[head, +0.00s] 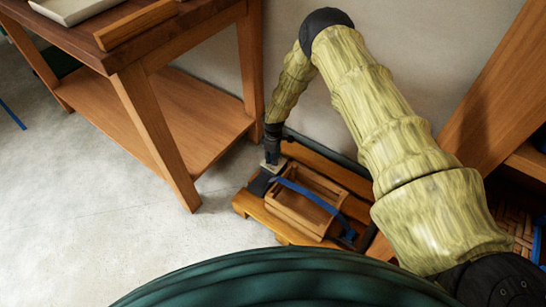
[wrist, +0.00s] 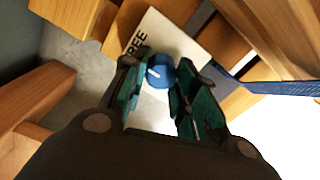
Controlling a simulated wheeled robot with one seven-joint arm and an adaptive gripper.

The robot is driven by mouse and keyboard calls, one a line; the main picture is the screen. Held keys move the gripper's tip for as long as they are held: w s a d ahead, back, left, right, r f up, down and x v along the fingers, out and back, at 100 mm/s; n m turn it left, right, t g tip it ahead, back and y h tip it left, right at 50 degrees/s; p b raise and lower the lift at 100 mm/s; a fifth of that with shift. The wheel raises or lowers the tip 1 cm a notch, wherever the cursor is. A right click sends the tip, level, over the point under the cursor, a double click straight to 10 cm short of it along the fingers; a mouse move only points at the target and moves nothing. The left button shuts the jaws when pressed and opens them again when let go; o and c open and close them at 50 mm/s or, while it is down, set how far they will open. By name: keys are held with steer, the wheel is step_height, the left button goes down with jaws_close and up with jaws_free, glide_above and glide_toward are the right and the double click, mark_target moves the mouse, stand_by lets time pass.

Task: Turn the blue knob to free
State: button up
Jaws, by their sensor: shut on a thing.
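The blue knob (wrist: 160,74) shows in the wrist view, with a short white line on its face. It sits by a pale plate (wrist: 172,42) with dark lettering, of which "REE" can be read. My gripper (wrist: 158,84) has its two dark green-lined fingers on either side of the knob, shut on it. In the head view my gripper (head: 271,157) reaches down to the left end of a low wooden stand, and the knob is hidden there.
A blue strap (head: 310,195) crosses a slatted wooden crate (head: 297,221) right of my gripper. A wooden table (head: 145,110) stands at the left, its leg close by. A wall is behind and wooden furniture (head: 500,95) at the right. Floor at the lower left is clear.

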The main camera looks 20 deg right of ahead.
steer(key=o, duration=1)
steer(key=shift+r, duration=0.1)
step_height(320, 180, up, 12)
stand_by(0.7)
